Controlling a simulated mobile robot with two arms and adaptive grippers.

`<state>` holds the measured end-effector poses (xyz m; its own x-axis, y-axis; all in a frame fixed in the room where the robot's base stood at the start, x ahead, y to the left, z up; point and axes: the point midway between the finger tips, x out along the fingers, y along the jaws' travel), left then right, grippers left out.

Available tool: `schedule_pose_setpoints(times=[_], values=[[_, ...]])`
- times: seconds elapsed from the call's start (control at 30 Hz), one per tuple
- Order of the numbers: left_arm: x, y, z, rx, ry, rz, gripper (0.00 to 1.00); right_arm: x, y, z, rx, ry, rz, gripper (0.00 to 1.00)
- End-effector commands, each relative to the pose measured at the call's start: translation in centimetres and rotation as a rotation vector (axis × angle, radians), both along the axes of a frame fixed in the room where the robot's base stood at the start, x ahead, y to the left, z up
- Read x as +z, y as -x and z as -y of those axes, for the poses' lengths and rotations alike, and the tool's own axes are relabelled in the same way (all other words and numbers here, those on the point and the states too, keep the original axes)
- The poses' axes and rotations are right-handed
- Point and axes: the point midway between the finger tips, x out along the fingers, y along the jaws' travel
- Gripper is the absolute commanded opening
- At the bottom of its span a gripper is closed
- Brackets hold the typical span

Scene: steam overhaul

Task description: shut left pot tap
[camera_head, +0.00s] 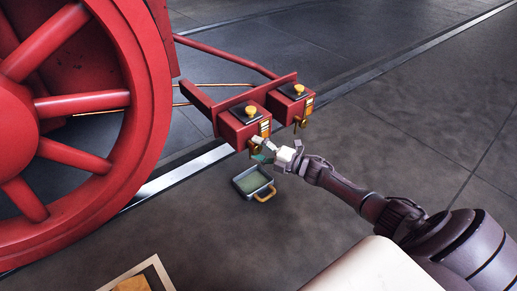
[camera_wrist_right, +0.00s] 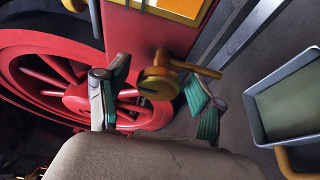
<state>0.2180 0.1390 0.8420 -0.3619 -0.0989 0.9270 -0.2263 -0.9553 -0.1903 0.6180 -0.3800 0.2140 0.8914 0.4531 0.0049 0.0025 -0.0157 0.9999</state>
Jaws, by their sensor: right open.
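The left pot (camera_head: 234,131) is a red box with a yellow knob on top, fixed to a red bracket beside the big red wheel. Its brass tap (camera_wrist_right: 158,84) hangs below it, with a lever (camera_wrist_right: 196,69) pointing right in the right wrist view. My right gripper (camera_head: 262,151) is at this tap, partly covering it in the head view. In the right wrist view its green-padded fingers are apart, one on each side of the tap. I cannot tell whether either finger touches it. My left gripper is out of view.
The right pot (camera_head: 288,106) stands just right, with its own tap (camera_head: 300,123) below. A grey drip tray (camera_head: 237,187) with a yellow handle lies on the floor under the left pot. The spoked red wheel (camera_head: 150,80) fills the left. Floor at right is clear.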

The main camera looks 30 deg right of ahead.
Motion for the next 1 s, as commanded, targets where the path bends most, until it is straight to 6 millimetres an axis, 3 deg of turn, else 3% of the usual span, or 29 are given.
schedule_pose_setpoints(times=[0.17, 0.5, 0.7, 1.0], values=[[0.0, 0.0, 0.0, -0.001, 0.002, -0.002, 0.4, -0.1, 0.9, 0.5, 0.0, 0.001, -0.003, 0.67], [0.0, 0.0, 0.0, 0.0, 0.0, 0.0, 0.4, -0.2, 7.0, 3.5, 0.001, 0.003, -0.005, 0.67], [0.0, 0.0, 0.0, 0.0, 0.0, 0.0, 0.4, -0.2, 9.7, 4.9, 0.0, 0.001, -0.002, 0.67], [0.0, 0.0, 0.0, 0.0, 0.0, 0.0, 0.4, -0.1, 10.8, 5.5, -0.001, 0.0, 0.0, 0.67]])
